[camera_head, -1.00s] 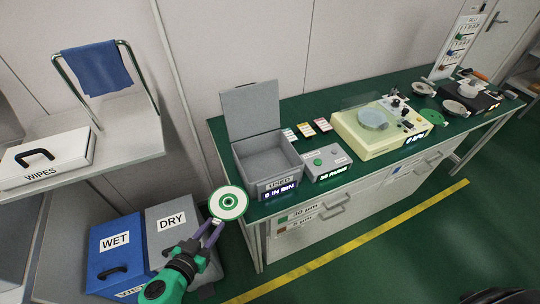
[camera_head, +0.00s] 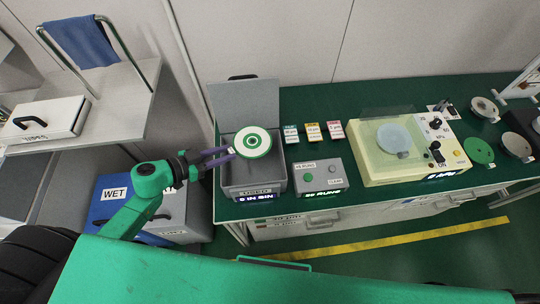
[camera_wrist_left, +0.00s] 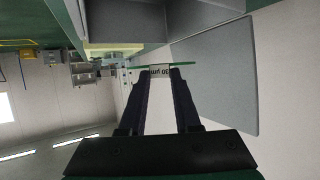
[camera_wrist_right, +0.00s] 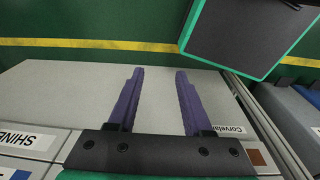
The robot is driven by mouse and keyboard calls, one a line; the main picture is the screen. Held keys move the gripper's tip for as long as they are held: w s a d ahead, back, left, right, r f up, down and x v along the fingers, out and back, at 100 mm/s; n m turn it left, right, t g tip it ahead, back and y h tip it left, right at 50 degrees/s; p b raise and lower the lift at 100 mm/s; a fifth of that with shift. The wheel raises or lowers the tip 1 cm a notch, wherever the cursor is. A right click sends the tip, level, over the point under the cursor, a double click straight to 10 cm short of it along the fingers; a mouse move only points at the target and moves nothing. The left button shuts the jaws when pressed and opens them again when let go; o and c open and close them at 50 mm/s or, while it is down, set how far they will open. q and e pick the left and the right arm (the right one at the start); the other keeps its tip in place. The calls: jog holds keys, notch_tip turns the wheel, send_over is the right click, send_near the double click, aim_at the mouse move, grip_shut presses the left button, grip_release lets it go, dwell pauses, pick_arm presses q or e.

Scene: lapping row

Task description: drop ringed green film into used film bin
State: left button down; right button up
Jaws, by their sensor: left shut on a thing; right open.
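The ringed green film (camera_head: 253,143) is a white disc with a green ring and green rim. My left gripper (camera_head: 228,154) is shut on its left edge. In the head view the film overlaps the opening of the grey used film bin (camera_head: 254,190), whose lid stands open behind; its exact height above the bin is hard to tell. The left wrist view shows the film edge-on (camera_wrist_left: 185,65) between the fingertips, with a small tag there. My right gripper (camera_wrist_right: 158,75) is open and empty in the right wrist view, over a pale cabinet front.
A grey box with buttons (camera_head: 320,176) stands right of the bin, and a cream lapping machine (camera_head: 400,145) beyond it. Small cards (camera_head: 313,132) lie behind. WET and DRY bins (camera_head: 115,194) stand below left. A wipes box (camera_head: 45,118) sits on the side shelf.

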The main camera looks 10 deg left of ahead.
pick_arm(q)
jog(key=f+b, duration=0.1)
jog(key=s+a+f+b, duration=0.1)
jog(key=b, duration=0.1)
jog(key=s+a+f+b, duration=0.1)
jog(key=f, duration=0.1)
jog(key=shift+w+d+f+b, duration=0.45)
jog(key=shift+f+b, duration=0.2)
jog(key=shift+b, duration=0.2)
jog(key=c, duration=0.7)
grip_release()
jog(key=shift+s+a, duration=0.1)
jog(key=shift+a, duration=0.05)
jog(key=shift+c, duration=0.2)
jog(key=shift+o, duration=1)
pick_arm(e)
notch_tip(320, 180, down, 6)
jog(key=s+a, duration=0.2)
jog(key=shift+s, duration=0.2)
jog(key=shift+f, duration=0.15)
